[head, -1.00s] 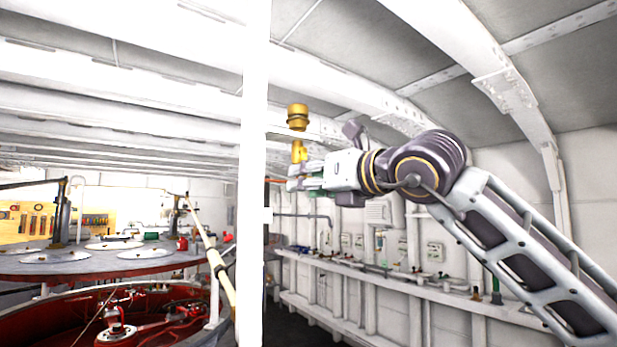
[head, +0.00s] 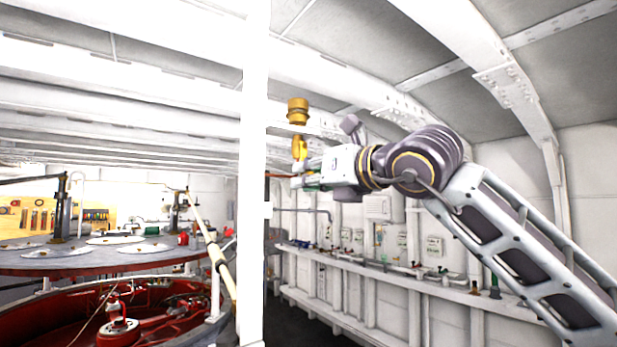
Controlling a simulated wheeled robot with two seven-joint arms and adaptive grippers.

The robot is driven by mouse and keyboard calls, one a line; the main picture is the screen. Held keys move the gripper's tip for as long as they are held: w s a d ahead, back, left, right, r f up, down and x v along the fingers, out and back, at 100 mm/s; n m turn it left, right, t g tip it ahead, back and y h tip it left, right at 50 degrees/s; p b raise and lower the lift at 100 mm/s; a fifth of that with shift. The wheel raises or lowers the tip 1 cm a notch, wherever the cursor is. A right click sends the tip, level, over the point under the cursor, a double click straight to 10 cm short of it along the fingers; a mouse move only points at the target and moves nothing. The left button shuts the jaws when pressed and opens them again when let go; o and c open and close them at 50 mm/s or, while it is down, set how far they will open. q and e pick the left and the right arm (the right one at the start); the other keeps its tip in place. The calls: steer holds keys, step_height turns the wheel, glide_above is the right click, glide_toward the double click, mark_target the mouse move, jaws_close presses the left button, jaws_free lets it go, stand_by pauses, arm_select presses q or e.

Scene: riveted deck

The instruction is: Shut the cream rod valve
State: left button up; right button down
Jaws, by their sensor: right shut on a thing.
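My right gripper (head: 303,182) is beside the white post, with its green-padded fingers pointing left. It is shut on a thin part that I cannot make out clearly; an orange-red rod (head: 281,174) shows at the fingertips. A yellow brass piece (head: 300,148) sits just above the fingers, and a brass cylindrical fitting (head: 298,111) is above that. I cannot tell which of these belongs to the cream rod valve. A cream rod (head: 215,250) slants down at the left, apart from the gripper. My left gripper is not in view.
A white vertical post (head: 254,250) stands directly left of the gripper. A round grey table (head: 90,264) and a red machinery well (head: 60,305) are at the left. A white wall ledge (head: 400,278) with small fittings runs along the right wall.

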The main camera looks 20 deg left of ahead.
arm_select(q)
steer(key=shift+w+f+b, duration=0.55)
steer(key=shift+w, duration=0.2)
arm_select(e)
steer(key=shift+w+d+r+n, duration=0.15)
steer(key=shift+n, duration=0.25)
stand_by(0.4)
